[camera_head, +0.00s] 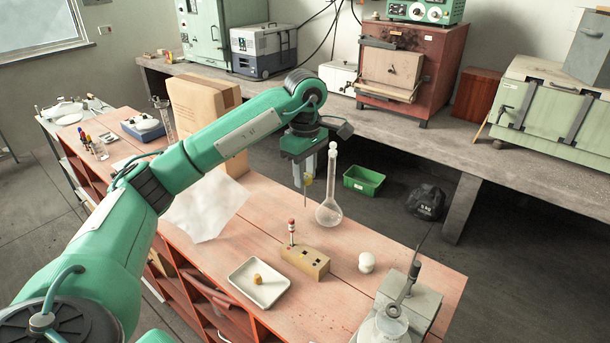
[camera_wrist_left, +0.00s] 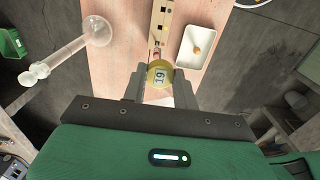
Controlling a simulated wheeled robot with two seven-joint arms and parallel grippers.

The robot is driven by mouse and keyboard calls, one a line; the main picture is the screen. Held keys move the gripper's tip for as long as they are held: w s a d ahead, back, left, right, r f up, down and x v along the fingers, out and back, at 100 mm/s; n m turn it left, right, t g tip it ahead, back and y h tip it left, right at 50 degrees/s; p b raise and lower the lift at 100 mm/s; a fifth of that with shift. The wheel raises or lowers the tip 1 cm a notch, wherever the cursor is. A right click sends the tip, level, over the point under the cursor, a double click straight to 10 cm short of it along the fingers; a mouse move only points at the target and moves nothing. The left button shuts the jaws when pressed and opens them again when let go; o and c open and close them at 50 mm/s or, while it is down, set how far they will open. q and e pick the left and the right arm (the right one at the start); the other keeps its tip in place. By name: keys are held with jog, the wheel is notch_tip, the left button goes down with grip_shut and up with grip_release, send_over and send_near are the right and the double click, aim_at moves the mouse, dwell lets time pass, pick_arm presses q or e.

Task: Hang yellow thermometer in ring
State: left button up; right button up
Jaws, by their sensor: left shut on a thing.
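The yellow thermometer (camera_head: 308,183) hangs upright from my left gripper (camera_head: 308,166), its thin stem pointing down above the bench. In the left wrist view its round yellow head, marked 19 (camera_wrist_left: 160,74), sits between the two fingers of my left gripper (camera_wrist_left: 160,88), which are shut on it. The grey ring (camera_head: 396,309) is at the lower right of the head view, below a dark clamp on a stand, over a clear glass vessel (camera_head: 385,329). The thermometer is well to the left of and behind the ring. My right gripper is out of view.
A tall-necked glass flask (camera_head: 329,213) stands close right of the held thermometer. A wooden block (camera_head: 316,266) with holes bears a red-topped piece (camera_head: 291,228). A white tray (camera_head: 240,273) with a cork and a white rounded object (camera_head: 366,262) stand nearby.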

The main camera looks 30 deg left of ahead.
pick_arm(q)
jog(key=shift+r+p, duration=1.55)
jog(key=shift+r, duration=0.85)
jog(key=shift+f, duration=0.1)
